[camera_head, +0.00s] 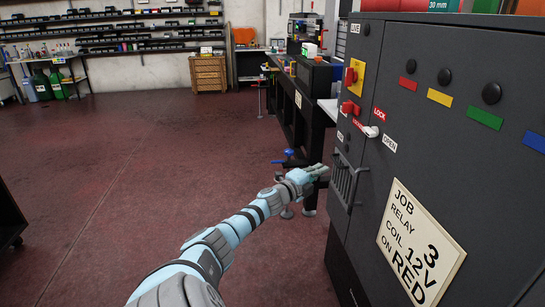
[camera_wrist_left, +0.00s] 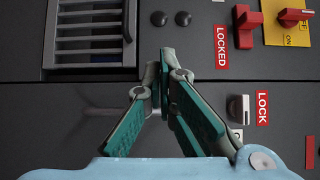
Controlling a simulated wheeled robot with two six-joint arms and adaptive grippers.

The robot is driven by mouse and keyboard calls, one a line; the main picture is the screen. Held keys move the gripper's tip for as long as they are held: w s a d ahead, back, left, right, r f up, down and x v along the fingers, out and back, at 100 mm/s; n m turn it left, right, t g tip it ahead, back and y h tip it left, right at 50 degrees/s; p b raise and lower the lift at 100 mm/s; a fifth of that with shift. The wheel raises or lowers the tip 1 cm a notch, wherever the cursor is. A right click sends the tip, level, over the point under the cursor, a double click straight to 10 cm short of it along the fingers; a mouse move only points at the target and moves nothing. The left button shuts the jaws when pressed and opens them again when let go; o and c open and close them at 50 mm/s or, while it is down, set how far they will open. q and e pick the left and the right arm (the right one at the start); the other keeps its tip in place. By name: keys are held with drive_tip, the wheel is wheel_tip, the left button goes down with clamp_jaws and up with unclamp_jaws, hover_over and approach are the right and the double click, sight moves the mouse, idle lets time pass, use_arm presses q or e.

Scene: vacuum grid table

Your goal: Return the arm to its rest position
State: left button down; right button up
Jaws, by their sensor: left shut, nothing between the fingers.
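My left arm reaches forward from the bottom of the head view. Its gripper (camera_head: 316,171) is beside the left edge of the dark grey cabinet (camera_head: 420,110), near the slatted vent (camera_head: 345,182). In the left wrist view the gripper (camera_wrist_left: 160,70) has its fingertips together with nothing between them. The cabinet face (camera_wrist_left: 60,110) fills the view behind the fingers. I cannot tell exactly how far the fingertips are from it. My right gripper is not in view.
The cabinet carries a red handle (camera_head: 351,108), a yellow switch plate (camera_head: 356,77), a white knob (camera_head: 370,131), several black buttons and a sign (camera_head: 418,245) reading "JOB 3 RELAY COIL 12V ON RED". A dark bench (camera_head: 300,105) stands beyond. The red floor (camera_head: 120,150) to the left is clear.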

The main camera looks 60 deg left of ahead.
use_arm(q)
drive_tip(key=s+a+p, duration=0.2)
drive_tip(key=s+p, duration=0.1)
drive_tip(key=s, duration=0.4)
drive_tip(key=shift+a+f, duration=0.15)
drive_tip(key=shift+f, duration=0.05)
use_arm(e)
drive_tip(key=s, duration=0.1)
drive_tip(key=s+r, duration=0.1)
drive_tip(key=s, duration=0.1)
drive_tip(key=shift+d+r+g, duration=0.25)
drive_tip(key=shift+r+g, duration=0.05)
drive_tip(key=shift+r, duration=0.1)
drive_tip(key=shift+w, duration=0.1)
